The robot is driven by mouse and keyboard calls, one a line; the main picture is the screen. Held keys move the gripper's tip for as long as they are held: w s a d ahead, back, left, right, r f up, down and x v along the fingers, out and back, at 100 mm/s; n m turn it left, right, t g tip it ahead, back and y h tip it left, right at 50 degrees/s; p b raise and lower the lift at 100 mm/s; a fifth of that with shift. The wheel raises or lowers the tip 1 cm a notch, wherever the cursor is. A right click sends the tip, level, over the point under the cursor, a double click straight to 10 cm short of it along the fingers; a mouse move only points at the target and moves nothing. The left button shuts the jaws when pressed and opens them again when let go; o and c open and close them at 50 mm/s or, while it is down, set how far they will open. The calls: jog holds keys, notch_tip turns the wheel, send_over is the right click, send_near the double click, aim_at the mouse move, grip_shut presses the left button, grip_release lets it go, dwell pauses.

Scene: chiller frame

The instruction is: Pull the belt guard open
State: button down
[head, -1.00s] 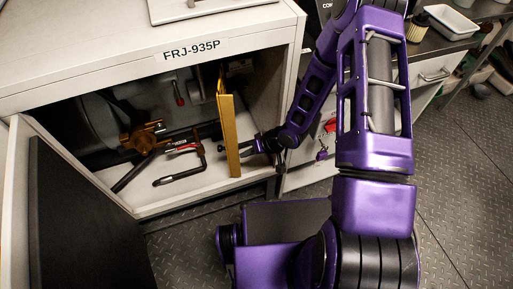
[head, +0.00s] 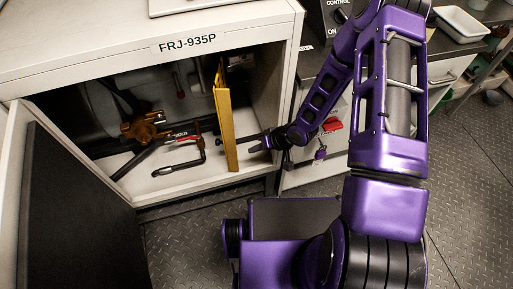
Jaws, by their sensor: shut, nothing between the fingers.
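The belt guard appears to be the yellow panel (head: 227,129) in the head view. It stands edge-on in the right part of the open cabinet, swung out toward the front. My gripper (head: 253,143) is just right of the panel, near the cabinet's right front edge. Its fingers are shut and empty. They look close to the panel's right side; I cannot tell whether they touch it. The panel's hinge side is hidden deeper in the cabinet.
The cabinet (head: 110,59) is labelled FRJ-935P. Its dark-faced door (head: 75,215) hangs open at left. An orange-brown fitting (head: 145,128) and a red-and-black tool (head: 180,168) lie inside. A red tag (head: 332,125) and purple padlock (head: 320,154) hang at right. Floor is clear at lower right.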

jog(key=s+p+v, duration=0.1)
jog(key=p+v, duration=0.1)
jog(key=v, duration=0.8)
jog(key=shift+s+a+p, duration=0.25)
jog(key=shift+a+p, duration=0.1)
